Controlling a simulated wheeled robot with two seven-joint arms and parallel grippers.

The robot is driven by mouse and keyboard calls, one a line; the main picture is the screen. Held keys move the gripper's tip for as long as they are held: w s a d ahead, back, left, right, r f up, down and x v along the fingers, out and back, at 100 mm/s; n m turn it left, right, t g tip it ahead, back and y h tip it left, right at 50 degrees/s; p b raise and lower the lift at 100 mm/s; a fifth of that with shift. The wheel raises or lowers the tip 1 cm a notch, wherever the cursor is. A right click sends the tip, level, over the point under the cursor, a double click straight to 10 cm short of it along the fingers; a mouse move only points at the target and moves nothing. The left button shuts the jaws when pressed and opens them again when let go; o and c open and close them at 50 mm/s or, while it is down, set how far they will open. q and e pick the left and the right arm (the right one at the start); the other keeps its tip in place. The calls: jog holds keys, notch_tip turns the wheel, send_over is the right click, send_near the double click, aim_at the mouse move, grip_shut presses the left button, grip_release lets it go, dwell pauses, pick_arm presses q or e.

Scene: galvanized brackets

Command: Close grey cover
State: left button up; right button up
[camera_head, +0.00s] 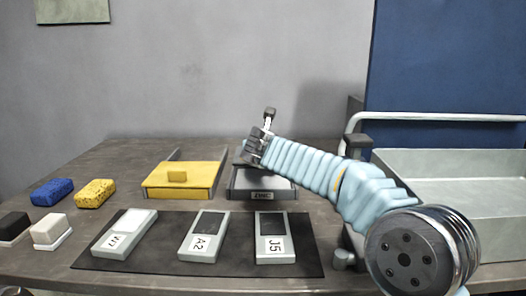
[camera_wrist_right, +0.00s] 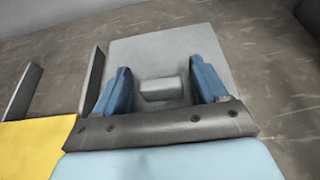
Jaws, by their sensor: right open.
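The grey cover (camera_wrist_right: 150,52) lies flat in the right wrist view, with a raised grey block handle (camera_wrist_right: 158,89) on it. In the head view my arm mostly hides this cover, behind the dark labelled box (camera_head: 240,190). The box top looks dark and uncovered in front of it. My right gripper (camera_wrist_right: 163,78) is open, with one blue finger on each side of the handle. I cannot tell whether the fingers touch it. In the head view the right gripper (camera_head: 257,146) is above the back of the box. My left gripper is not in view.
A yellow cover (camera_head: 200,184) with rails behind it sits left of the grey box. Sponges (camera_head: 52,191) lie at the left. Several labelled devices (camera_head: 202,238) lie on a dark mat (camera_head: 150,268) in front. A large grey tray (camera_head: 465,195) stands at the right.

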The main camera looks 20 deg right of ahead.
grip_shut()
jog(key=shift+s+a+f, duration=0.1)
jog(key=shift+s, duration=0.1)
jog(key=s+a+b, duration=0.1)
jog(key=s, duration=0.2)
jog(key=s+a+b, duration=0.1)
jog(key=s+b, duration=0.1)
jog(key=s, duration=0.2)
jog(key=s+a+b, duration=0.1)
jog(key=s+b, duration=0.1)
jog(key=s, duration=0.2)
jog(key=shift+s+a, duration=0.2)
jog(key=shift+s, duration=0.25)
grip_release()
jog(key=shift+s, duration=0.1)
